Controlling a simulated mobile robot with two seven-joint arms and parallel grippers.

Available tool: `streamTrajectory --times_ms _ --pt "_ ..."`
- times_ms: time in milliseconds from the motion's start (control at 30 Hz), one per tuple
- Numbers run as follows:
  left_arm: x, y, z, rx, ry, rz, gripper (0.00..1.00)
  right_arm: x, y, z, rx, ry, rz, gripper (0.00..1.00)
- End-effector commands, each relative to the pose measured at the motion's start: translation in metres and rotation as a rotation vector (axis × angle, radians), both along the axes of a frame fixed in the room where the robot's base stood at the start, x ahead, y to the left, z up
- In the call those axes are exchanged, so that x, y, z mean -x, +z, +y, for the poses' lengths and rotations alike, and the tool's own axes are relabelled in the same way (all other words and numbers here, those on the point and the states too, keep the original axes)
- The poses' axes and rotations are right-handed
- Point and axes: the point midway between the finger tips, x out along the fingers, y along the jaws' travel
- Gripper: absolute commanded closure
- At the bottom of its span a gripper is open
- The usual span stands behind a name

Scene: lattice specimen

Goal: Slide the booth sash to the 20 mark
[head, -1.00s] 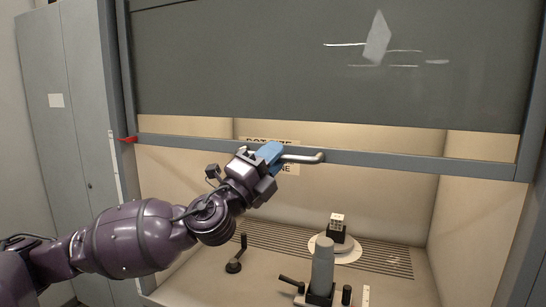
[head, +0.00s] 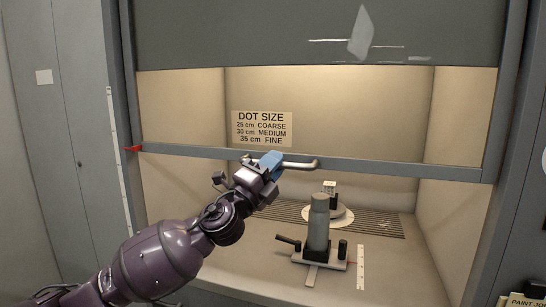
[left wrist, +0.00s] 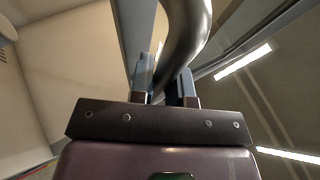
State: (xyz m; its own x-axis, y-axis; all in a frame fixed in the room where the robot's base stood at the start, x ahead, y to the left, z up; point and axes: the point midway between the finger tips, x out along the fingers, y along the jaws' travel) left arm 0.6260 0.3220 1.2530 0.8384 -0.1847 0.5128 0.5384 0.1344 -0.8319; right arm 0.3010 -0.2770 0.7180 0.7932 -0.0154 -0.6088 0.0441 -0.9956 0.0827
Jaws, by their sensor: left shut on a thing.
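The booth sash has a grey bottom bar (head: 400,167) across the booth opening, with a bright metal handle (head: 303,165) on it. A red pointer (head: 132,149) sits at the bar's left end, beside a pale vertical scale (head: 119,165) on the frame. The pointer stands below the scale's top; its numbers are too small to read. My left gripper (head: 268,163) is shut on the handle's left part. In the left wrist view the blue-grey fingers (left wrist: 164,85) straddle the curved handle (left wrist: 187,30). My right gripper is not in view.
A dark panel (head: 230,35) spans the top. Inside, a sign (head: 262,129) lists dot sizes. A grey cylinder (head: 319,222) stands on a clamped base, with a white ruler (head: 361,267) to its right and a turntable (head: 343,219) with a small block behind. Grey cabinets (head: 60,120) stand left.

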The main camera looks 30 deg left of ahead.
Motion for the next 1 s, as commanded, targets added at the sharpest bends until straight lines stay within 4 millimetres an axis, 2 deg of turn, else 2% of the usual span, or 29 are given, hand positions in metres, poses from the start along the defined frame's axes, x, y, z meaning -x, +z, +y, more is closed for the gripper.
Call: streamTrajectory --times_ms 33,233,400,500,700,1000 --pt "-0.003 -0.027 -0.001 0.002 -0.003 0.015 1.0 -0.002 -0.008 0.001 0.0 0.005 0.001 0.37" --pt "-0.004 -0.08 -0.001 0.004 -0.004 0.019 1.0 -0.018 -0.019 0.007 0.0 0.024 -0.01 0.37" --pt "-0.003 -0.118 -0.001 0.004 -0.003 0.017 1.0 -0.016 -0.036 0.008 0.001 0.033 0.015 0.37" --pt "-0.003 -0.135 -0.001 0.002 -0.003 0.015 1.0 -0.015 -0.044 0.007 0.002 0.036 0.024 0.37" --pt "-0.002 -0.152 -0.001 0.0 -0.003 0.008 1.0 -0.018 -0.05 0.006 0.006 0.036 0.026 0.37" --pt "0.0 -0.154 -0.001 -0.001 -0.003 0.0 1.0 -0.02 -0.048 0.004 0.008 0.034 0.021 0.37"
